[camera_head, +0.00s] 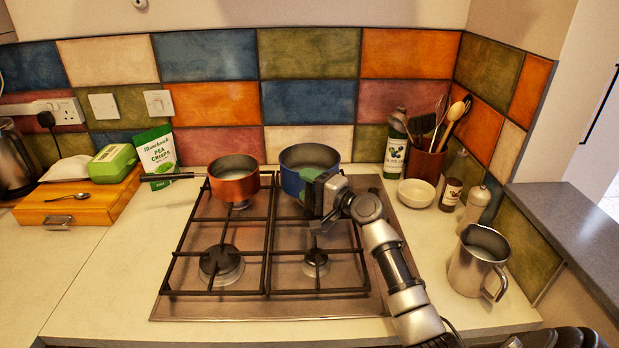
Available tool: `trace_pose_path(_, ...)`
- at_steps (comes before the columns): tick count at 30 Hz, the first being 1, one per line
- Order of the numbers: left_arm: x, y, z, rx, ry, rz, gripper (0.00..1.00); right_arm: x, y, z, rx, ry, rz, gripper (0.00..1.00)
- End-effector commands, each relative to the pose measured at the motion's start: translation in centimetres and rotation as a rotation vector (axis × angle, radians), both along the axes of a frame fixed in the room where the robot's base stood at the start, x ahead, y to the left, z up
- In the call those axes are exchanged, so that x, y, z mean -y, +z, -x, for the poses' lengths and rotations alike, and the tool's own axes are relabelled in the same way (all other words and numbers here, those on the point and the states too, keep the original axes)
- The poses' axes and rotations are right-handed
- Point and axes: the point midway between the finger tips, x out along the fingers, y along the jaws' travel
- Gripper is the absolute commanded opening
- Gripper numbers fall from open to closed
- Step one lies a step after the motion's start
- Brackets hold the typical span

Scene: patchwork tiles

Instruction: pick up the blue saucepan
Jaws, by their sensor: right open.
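My left gripper is not in view.
An orange-copper saucepan (235,184) stands close on the left, its dark handle pointing left. A utensil pot (425,166), bottle (395,158), white bowl (416,193) and metal jug (476,262) stand on the right. The front burners are clear. A wooden box (90,208) is at left.

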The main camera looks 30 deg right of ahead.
Motion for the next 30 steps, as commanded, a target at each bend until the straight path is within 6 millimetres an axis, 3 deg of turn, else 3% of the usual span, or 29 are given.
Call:
trace_pose_path(1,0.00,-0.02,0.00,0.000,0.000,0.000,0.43,0.01,-0.01,0.02,0.000,0.000,0.000,0.51)
trace_pose_path(11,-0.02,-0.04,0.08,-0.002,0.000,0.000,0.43,0.03,0.00,0.04,0.000,0.000,0.000,0.01)
trace_pose_path(30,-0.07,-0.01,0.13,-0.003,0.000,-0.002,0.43,0.09,0.71,0.01,0.010,-0.002,0.003,0.00)
